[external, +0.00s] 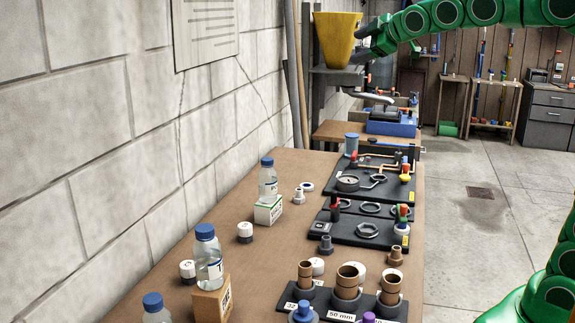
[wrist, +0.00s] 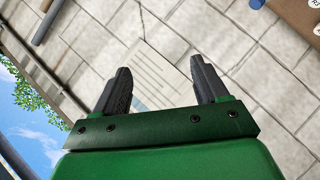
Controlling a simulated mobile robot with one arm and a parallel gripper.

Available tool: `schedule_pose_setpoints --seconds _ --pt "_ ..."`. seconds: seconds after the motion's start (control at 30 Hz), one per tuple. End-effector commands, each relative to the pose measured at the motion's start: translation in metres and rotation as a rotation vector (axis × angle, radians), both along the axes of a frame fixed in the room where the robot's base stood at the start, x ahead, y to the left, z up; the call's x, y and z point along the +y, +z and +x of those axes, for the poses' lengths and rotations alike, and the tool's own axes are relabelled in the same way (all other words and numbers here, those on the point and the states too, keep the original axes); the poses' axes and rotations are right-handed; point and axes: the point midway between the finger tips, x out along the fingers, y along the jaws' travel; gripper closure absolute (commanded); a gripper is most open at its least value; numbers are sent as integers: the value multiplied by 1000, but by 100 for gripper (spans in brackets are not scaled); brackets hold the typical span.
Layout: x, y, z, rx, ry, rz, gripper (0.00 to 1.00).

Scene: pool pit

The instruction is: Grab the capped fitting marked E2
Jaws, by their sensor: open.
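No E2 mark is legible, so I cannot tell which piece is the named fitting. Small white-capped pieces stand on the brown bench (external: 262,222): one mid-left (external: 245,232), one farther front-left (external: 188,270), and others behind the brown pipe pieces (external: 347,280). A small grey fitting (external: 299,196) stands beside a white ring (external: 307,187). My gripper (external: 364,42) is high above the bench's far end, beside a yellow funnel (external: 338,38). In the wrist view my gripper (wrist: 162,80) is open and empty, with the block wall beyond its fingers.
Blue-capped bottles (external: 208,255) stand along the bench's wall side, some on small blocks. Black trays with rings and valves (external: 358,232) line the right side. A block wall (external: 90,130) bounds the left. The floor (external: 470,230) right of the bench is clear.

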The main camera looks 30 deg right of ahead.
Motion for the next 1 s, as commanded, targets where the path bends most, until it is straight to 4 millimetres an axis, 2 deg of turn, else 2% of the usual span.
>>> schedule_pose_setpoints --seconds 0.03,0.17,0.27,0.47,0.67,0.73,0.87,1.0 --pt "14 4 14 -52 31 -65 27" --pt "48 7 42 -182 104 -256 27" --pt "75 -2 60 -265 163 -419 27" --pt "140 -41 88 -414 308 -739 27" --pt "216 -100 102 -570 493 -1036 27" --pt "243 -126 102 -625 566 -1132 27" --pt "294 -181 95 -740 712 -1294 27" --pt "348 -246 75 -881 883 -1441 27"
